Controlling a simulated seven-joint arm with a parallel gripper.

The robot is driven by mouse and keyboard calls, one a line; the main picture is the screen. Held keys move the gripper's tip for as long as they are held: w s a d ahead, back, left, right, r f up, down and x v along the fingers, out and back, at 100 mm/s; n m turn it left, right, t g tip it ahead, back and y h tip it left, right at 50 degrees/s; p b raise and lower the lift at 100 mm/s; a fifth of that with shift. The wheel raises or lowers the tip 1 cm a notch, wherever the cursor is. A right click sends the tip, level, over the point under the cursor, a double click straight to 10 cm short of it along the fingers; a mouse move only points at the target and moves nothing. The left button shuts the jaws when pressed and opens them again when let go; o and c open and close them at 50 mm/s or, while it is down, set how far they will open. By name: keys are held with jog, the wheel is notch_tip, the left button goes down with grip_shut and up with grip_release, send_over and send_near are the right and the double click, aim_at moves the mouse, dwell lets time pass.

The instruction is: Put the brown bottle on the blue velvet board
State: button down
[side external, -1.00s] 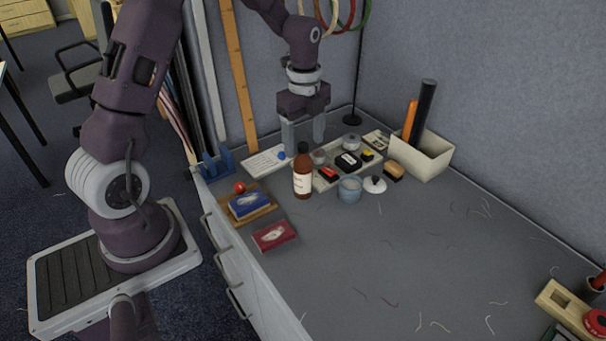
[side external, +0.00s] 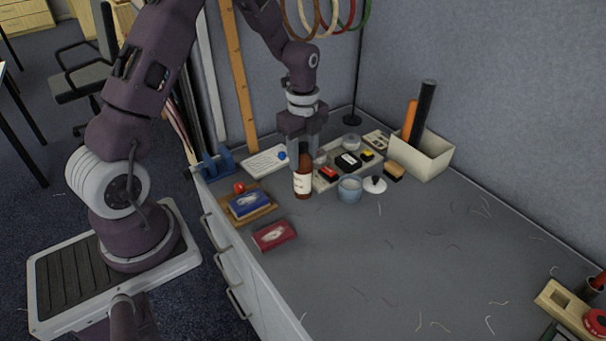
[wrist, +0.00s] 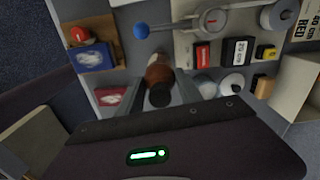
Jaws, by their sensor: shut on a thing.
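The brown bottle (side external: 302,184) stands upright on the grey table, with a pale label on its front. My gripper (side external: 303,158) is above it with its fingers down around the neck and upper part, shut on it. In the wrist view the bottle (wrist: 158,76) shows from above between the fingers. A flat blue piece with a pale patch (side external: 248,204), which looks like the blue board, lies on a brown wooden base to the left of the bottle. It also shows in the wrist view (wrist: 92,57). I cannot tell if its surface is velvet.
A tray of small items, a blue-grey jar (side external: 349,189) and a white lid (side external: 374,185) crowd the bottle's right.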

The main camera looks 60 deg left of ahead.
notch_tip(320, 180, up, 9)
jog(key=shift+s+r, duration=0.1)
jog(key=shift+r, duration=0.05)
jog(key=s+a+r, duration=0.1)
jog(key=s+a, duration=0.2)
jog(key=s, duration=1.1)
jog(key=shift+r, duration=0.2)
